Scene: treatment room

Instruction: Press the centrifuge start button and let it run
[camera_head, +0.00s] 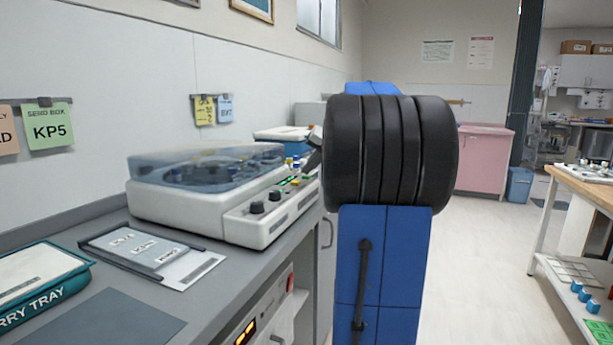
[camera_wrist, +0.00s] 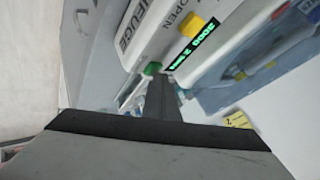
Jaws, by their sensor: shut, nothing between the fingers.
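The centrifuge (camera_head: 165,204) is a white benchtop machine with a clear, closed lid (camera_head: 175,160). Its sloped front panel has dark knobs and a lit green display (camera_head: 289,182). In the wrist view the display (camera_wrist: 191,45) glows with green digits. A yellow button (camera_wrist: 192,26) sits near the word OPEN, and a green button (camera_wrist: 152,68) sits on the panel's other side. My gripper (camera_wrist: 158,80) is shut and empty, its tips right beside the green button. I cannot tell whether they touch it. In the head view my arm hides the panel's far end.
The grey counter (camera_head: 120,230) holds a clipboard with papers (camera_head: 150,252) and a teal tray (camera_head: 45,285) in front of the centrifuge. Open floor (camera_head: 480,260) lies to the right, with a wooden-topped table (camera_head: 585,186) beyond.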

